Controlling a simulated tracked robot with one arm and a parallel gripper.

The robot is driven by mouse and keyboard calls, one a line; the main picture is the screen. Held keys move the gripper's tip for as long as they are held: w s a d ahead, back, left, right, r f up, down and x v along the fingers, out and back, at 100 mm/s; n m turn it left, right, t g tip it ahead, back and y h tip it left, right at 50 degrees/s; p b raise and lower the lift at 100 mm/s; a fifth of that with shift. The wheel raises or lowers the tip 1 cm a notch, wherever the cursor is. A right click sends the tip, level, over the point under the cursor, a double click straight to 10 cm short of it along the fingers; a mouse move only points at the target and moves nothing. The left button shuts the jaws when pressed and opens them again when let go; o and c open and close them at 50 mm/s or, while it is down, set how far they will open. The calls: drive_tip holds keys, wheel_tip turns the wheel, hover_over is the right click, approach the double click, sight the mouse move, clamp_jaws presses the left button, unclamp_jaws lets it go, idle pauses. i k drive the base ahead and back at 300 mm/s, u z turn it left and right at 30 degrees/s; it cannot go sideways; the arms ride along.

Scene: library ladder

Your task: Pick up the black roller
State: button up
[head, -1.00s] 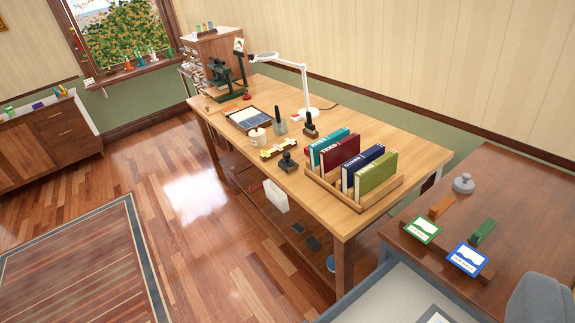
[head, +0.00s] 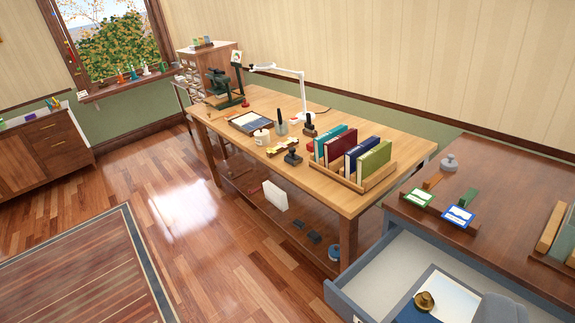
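No thing in view is clearly a black roller. Two small dark tools stand on the wooden worktable (head: 345,200): a squat black one with a knob on top (head: 293,158) near the front edge, and a taller dark-handled one (head: 309,129) near the lamp base. They are too small to tell whether either is the roller.
A rack of books (head: 370,180) fills the worktable's right end. A white lamp (head: 302,90) and a dark green press (head: 222,88) stand further back. A grey drawer (head: 400,265) is open at the lower right. The floor left of the worktable (head: 190,215) is clear.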

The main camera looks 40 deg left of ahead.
sight(293, 159)
drive_tip(key=u, duration=0.5)
drive_tip(key=i, duration=0.9)
drive_tip(key=u, duration=0.95)
drive_tip(key=i, duration=2.1)
drive_tip(key=z, duration=0.35)
